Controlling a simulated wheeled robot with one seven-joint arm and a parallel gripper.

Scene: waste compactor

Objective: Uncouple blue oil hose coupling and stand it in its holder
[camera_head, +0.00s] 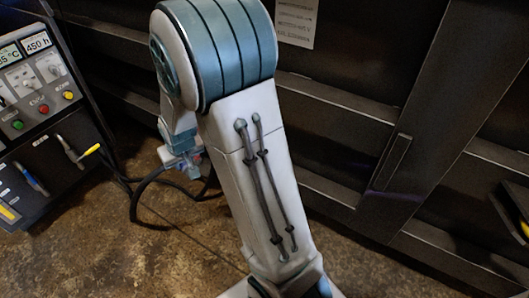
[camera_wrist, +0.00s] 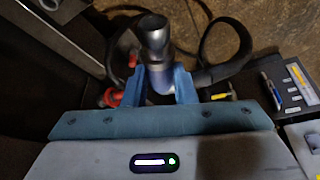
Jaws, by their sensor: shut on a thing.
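My gripper (camera_wrist: 159,80) is shut on a grey metal coupling (camera_wrist: 152,33) in the wrist view, with one blue finger on each side. The coupling's round open end faces up toward the camera. A dark hose (camera_wrist: 238,48) curves away from it to the right. No blue marking shows clearly on the coupling. In the head view my gripper (camera_head: 186,163) is small and partly behind my arm, low in front of the dark machine. A black hose (camera_head: 142,190) loops from the control cabinet toward it. I cannot make out the holder for certain.
The control cabinet (camera_head: 52,115) with displays and buttons stands at the left. A blue-handled item (camera_head: 33,180) and a yellow-tipped item (camera_head: 88,151) are at its front. Red fittings (camera_wrist: 112,97) sit left of my fingers. Brown floor lies open below.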

